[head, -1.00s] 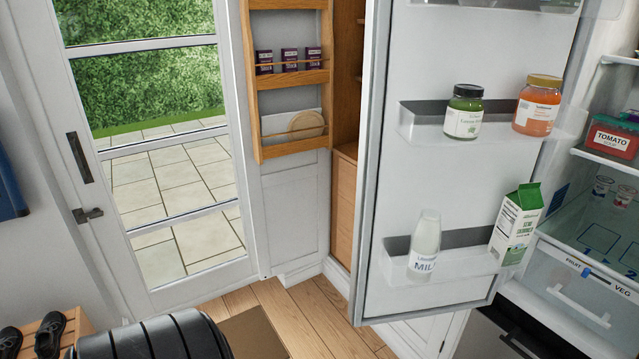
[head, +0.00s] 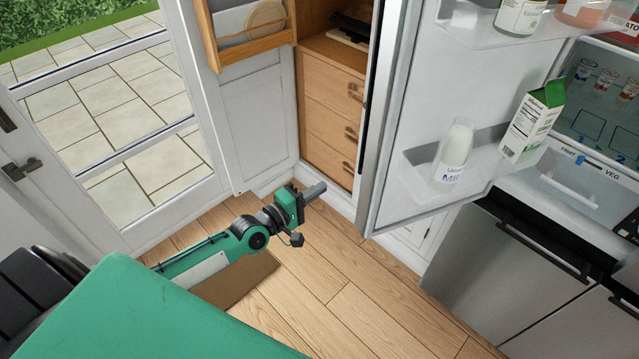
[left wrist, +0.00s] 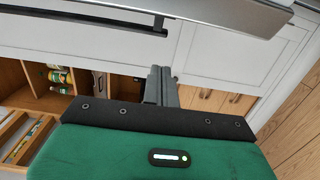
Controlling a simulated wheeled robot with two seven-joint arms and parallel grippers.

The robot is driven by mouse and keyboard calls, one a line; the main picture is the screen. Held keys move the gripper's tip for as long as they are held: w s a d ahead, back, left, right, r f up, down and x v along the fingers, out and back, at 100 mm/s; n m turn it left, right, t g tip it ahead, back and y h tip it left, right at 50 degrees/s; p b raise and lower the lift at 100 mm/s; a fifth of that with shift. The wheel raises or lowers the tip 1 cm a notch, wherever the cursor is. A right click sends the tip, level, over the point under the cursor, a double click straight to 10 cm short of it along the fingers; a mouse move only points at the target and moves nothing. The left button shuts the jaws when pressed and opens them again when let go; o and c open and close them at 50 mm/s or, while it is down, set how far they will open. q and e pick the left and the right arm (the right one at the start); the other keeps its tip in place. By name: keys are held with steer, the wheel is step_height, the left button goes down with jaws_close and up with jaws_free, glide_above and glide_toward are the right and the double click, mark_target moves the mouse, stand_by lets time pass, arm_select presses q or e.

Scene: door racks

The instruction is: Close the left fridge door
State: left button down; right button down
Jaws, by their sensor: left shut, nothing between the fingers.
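The left fridge door (head: 400,120) stands wide open in the head view, its shelf side facing me. Its lower shelf holds a milk bottle (head: 454,153) and a green-and-white carton (head: 532,120); jars stand on the shelf above. My left gripper (head: 313,192) is shut and empty, left of the door's lower outer edge and apart from it in the picture. In the left wrist view the gripper (left wrist: 161,85) points toward white cabinet fronts. My right gripper is not in view.
An open wooden larder (head: 335,100) with drawers stands behind the door. A glazed door (head: 110,130) is at the left. Steel drawer fronts (head: 500,265) lie below the fridge. The wooden floor (head: 350,290) in front is clear, with a brown mat (head: 235,280) on it.

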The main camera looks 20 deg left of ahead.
arm_select(q)
steer(key=w+d+p, duration=0.5)
steer(key=d, duration=0.1)
steer(key=shift+w+d, duration=0.4)
steer(key=shift+f, duration=0.1)
steer(key=shift+s+d, duration=0.1)
stand_by(0.4)
